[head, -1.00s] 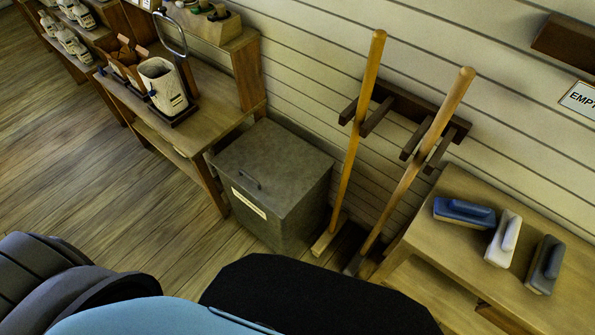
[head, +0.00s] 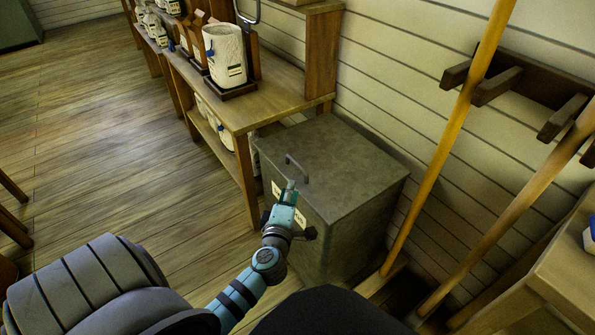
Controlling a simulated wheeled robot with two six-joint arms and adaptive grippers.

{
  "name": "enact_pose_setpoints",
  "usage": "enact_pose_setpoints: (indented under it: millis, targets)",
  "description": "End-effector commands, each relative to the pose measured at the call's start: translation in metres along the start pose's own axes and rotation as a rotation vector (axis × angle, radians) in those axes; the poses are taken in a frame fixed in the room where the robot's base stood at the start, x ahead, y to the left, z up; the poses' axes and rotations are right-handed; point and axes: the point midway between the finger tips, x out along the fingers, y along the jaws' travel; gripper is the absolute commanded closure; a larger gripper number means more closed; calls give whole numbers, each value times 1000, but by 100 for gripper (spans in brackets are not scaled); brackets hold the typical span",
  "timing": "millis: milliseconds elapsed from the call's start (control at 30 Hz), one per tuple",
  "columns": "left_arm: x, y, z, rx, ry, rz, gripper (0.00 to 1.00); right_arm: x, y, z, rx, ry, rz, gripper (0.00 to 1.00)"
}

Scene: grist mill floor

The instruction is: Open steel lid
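The steel lid (head: 340,155) is the flat grey top of a square bin (head: 345,240) standing against the wall. It looks shut, flush on the bin. A small dark bar handle (head: 297,167) is on its front edge side. My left gripper (head: 289,190) is at the bin's front, just below the handle in the picture. Its fingertips are close to the handle; I cannot tell whether they touch it. It is too small to tell whether the fingers are open. My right gripper is not in view.
A wooden workbench (head: 270,98) with a white sack (head: 225,55) stands left of and behind the bin. Long wooden handles (head: 450,140) lean on a wall rack (head: 530,85) to the right. Another wooden table (head: 565,265) is at the right edge.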

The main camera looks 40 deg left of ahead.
Motion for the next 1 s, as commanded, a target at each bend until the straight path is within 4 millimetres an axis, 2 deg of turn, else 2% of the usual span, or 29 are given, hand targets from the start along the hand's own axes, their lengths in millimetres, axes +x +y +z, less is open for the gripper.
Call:
enact_pose_setpoints:
  millis: [233, 400, 700, 1000]
  targets:
    - [64, -2, 0, 3, 1, 3, 80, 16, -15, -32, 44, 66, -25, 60]
    - [101, -2, 0, 2, 0, 3, 80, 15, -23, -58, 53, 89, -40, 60]
    - [126, 0, 0, 4, 0, 0, 80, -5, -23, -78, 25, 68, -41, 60]
    - [127, 2, 0, 4, -1, 0, 82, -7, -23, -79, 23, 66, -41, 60]
